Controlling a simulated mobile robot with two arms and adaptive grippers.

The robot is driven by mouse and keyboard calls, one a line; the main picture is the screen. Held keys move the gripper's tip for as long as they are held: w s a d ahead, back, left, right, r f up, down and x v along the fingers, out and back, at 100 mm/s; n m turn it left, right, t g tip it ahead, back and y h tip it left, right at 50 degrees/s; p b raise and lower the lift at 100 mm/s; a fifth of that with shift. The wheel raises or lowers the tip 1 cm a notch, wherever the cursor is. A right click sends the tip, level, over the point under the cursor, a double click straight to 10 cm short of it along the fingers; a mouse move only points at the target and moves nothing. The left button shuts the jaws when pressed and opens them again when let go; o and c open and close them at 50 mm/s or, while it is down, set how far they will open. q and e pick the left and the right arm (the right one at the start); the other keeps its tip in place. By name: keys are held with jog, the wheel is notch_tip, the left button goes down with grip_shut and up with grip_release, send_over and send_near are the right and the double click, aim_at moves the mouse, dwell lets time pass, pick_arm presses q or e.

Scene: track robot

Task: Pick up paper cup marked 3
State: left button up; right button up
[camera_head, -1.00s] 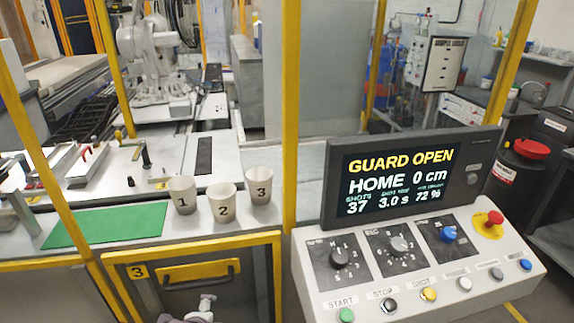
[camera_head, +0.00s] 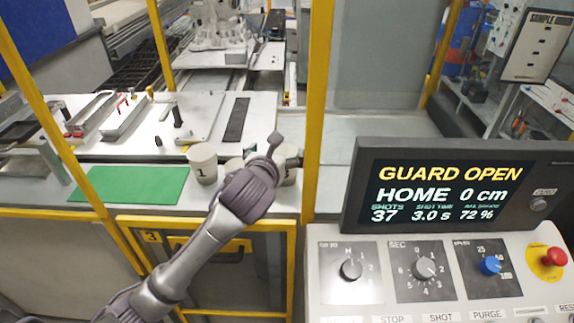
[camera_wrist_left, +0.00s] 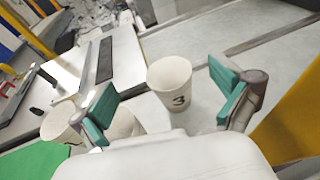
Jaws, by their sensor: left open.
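The paper cup marked 3 (camera_wrist_left: 170,80) stands upright on the ledge; in the left wrist view it shows between my two green-padded fingertips, apart from both. In the head view cup 3 (camera_head: 290,166) is partly hidden behind my left gripper (camera_head: 271,158). My left gripper (camera_wrist_left: 165,102) is open and empty. Cup 1 (camera_head: 202,163) stands to the left on the ledge. Cup 2 (camera_head: 233,164) is mostly hidden behind my gripper; in the wrist view it is partly hidden by the left finger. My right gripper is not in view.
A green mat (camera_head: 135,185) lies left of the cups. A yellow post (camera_head: 316,110) rises close to the right of cup 3. The control panel (camera_head: 430,200) with its "GUARD OPEN" screen stands at the right. Bare grey ledge lies beyond cup 3.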

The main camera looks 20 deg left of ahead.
aim_at(288, 149)
pick_arm(q)
jog(key=w+f, duration=0.3)
jog(key=w+f+p, duration=0.1)
jog(key=w+f, duration=0.2)
jog(key=w, duration=0.1)
jog(key=shift+w+a+f, duration=0.1)
jog(key=shift+w+f, duration=0.1)
jog(key=shift+w, duration=0.1)
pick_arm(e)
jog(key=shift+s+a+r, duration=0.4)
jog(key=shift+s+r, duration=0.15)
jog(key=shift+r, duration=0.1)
pick_arm(q)
jog(key=shift+a, duration=0.1)
jog(key=shift+c, duration=0.2)
jog(key=c, duration=0.6)
